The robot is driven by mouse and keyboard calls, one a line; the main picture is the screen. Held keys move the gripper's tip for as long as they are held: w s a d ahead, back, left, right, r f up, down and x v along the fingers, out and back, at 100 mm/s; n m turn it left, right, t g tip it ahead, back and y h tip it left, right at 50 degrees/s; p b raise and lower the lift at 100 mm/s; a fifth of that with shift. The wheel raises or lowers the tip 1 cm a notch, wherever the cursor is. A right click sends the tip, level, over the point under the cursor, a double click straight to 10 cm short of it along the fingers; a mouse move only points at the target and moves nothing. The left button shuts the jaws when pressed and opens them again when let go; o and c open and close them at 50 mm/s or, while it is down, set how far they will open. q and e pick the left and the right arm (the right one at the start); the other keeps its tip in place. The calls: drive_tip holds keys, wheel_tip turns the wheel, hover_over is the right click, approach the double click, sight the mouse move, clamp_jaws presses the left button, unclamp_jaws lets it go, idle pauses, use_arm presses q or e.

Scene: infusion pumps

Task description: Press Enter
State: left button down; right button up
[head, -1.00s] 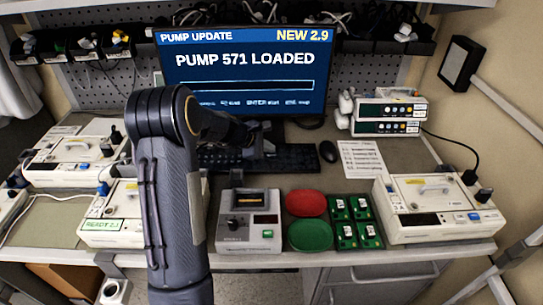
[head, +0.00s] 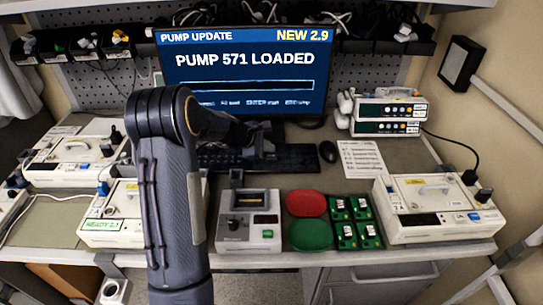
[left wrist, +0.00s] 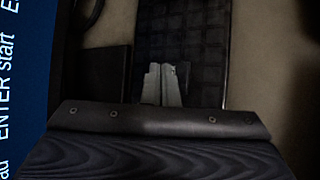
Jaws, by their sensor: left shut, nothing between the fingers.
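The dark keyboard (head: 290,159) lies on the bench below the monitor (head: 238,72). The monitor reads "PUMP UPDATE", "NEW 2.9" and "PUMP 571 LOADED", above an empty bar and a small line of key hints. My left arm reaches across the keyboard's left part, and my left gripper (head: 262,146) is over the keyboard. In the left wrist view the gripper's pale fingers (left wrist: 163,84) are shut and empty in front of the dark keys (left wrist: 182,40). I cannot tell whether they touch a key, and the Enter key cannot be made out. My right gripper is not in view.
A black mouse (head: 328,151) and a printed sheet (head: 361,158) lie right of the keyboard. A grey device (head: 249,222), a red dish (head: 305,203), a green dish (head: 310,235) and green boards (head: 345,230) stand in front. White pumps (head: 440,207) stand at both sides.

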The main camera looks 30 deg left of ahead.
sight(269, 157)
use_arm(q)
drive_tip(key=shift+f, duration=0.15)
drive_tip(key=shift+f+b, duration=0.3)
drive_tip(key=shift+b, duration=0.1)
drive_tip(key=shift+f+b, duration=0.4)
idle(0.6)
drive_tip(key=shift+r+p, duration=0.65)
drive_tip(key=shift+r, duration=0.15)
wheel_tip(269, 157, up, 5)
drive_tip(key=p, duration=0.4)
drive_tip(key=shift+r, duration=0.1)
